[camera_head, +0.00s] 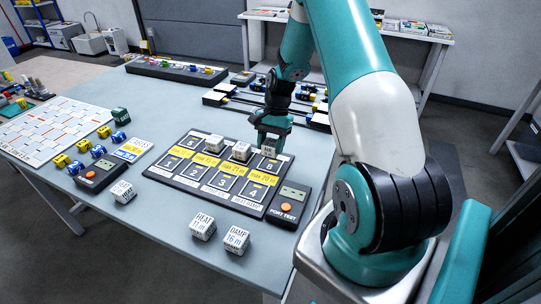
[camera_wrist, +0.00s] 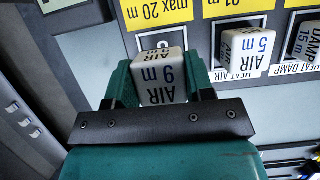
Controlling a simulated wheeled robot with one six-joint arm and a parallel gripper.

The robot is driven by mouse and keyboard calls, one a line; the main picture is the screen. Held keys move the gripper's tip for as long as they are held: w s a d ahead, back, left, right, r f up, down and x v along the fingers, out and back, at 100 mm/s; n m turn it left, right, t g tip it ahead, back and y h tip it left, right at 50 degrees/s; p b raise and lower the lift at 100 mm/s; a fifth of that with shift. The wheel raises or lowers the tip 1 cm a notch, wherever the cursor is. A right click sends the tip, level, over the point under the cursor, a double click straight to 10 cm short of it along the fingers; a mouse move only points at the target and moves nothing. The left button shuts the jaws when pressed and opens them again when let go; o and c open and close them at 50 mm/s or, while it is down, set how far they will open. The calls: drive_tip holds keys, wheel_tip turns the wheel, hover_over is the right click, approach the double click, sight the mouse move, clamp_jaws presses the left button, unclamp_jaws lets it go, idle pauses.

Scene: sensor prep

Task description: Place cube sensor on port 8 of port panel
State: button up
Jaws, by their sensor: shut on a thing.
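The port panel (camera_head: 175,180) lies on the table with two rows of numbered squares. My gripper (camera_head: 268,143) is shut on a white cube sensor marked AIR (camera_wrist: 160,78), held at port 8 in the back row's right end. In the wrist view my gripper (camera_wrist: 158,90) has a teal finger on each side of the cube. A cube marked AIR 5 m (camera_wrist: 245,52) stands on port 7. A cube marked DAMP 15 m (camera_wrist: 308,42) stands on port 6.
A port tester (camera_head: 288,204) adjoins the panel's right end. Loose white cubes stand in front: HEAT (camera_head: 203,227), DAMP 16 m (camera_head: 236,240) and another (camera_head: 123,192). Coloured cubes (camera_head: 98,151) and a patterned board (camera_head: 50,128) lie left. A rack (camera_head: 175,70) stands behind.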

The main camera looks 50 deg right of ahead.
drive_tip(key=shift+f, duration=2.1)
drive_tip(key=shift+f, duration=0.1)
drive_tip(key=o, duration=0.9)
drive_tip(key=v, duration=1.2)
wheel_tip(320, 180, up, 7)
drive_tip(key=n, duration=0.5)
hover_over(271, 156)
drive_tip(key=w+a, duration=0.4)
drive_tip(key=a, duration=0.2)
drive_tip(key=s+a+r+n, duration=0.3)
drive_tip(key=a, duration=0.4)
drive_tip(key=s+a+r+n, duration=0.2)
drive_tip(key=a+r+n, duration=0.15)
drive_tip(key=a, duration=0.35)
drive_tip(key=s+a+n, duration=0.3)
drive_tip(key=s, duration=0.2)
drive_tip(key=s+a+r+n+t, duration=0.1)
drive_tip(key=s+a+n, duration=0.2)
drive_tip(key=s+a, duration=0.1)
drive_tip(key=s+a+r+n+b, duration=0.1)
drive_tip(key=s+a+n, duration=0.3)
drive_tip(key=s, duration=0.3)
drive_tip(key=shift+a+r, duration=0.15)
drive_tip(key=shift+a, duration=0.05)
